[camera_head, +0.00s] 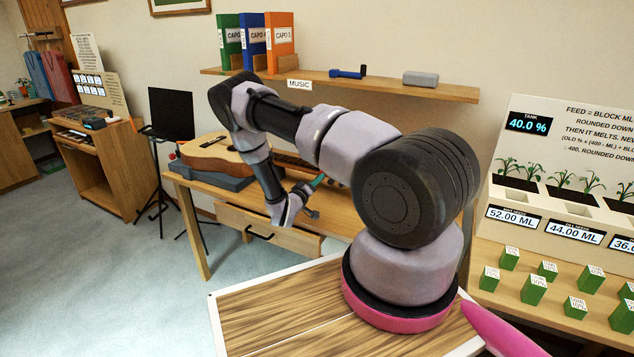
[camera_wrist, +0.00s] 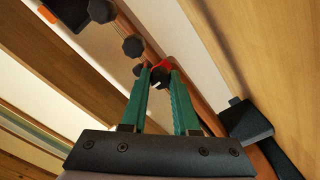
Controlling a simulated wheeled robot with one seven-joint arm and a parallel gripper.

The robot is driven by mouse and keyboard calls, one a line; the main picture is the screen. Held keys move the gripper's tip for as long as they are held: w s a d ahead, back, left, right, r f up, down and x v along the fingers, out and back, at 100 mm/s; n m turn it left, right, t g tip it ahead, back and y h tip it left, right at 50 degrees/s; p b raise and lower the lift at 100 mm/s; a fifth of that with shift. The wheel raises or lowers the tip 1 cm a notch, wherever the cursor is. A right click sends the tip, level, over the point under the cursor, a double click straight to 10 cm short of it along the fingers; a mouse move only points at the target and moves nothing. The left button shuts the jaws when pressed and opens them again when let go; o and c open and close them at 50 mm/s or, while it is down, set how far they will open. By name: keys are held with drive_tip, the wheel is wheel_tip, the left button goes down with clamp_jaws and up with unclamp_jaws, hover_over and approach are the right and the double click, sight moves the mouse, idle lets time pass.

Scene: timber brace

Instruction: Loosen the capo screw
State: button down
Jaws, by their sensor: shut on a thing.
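The guitar (camera_head: 210,157) lies on a wooden table, its neck partly hidden behind my arm. In the wrist view, a small dark knob with a red part (camera_wrist: 160,75) sits between the green fingertips of my gripper (camera_wrist: 163,76); it appears to be the capo screw. My gripper is shut on it, above the brown neck (camera_wrist: 205,100). Several dark faceted knobs (camera_wrist: 132,46) stand in a row beside it. In the head view, my gripper (camera_head: 318,182) is at the neck, and the capo and its screw cannot be made out.
A drawer (camera_head: 265,232) is under the guitar table (camera_head: 190,207). A wall shelf (camera_head: 430,91) holds folders, a blue tool (camera_head: 347,73) and a grey block (camera_head: 421,79). A black music stand (camera_head: 171,113) is at left. A planter display and green blocks (camera_head: 533,290) are at right.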

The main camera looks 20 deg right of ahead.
drive_tip(key=shift+n, duration=0.3)
drive_tip(key=n, duration=2.3)
idle(0.3)
drive_tip(key=c, duration=0.7)
unclamp_jaws()
drive_tip(key=shift+o, duration=0.2)
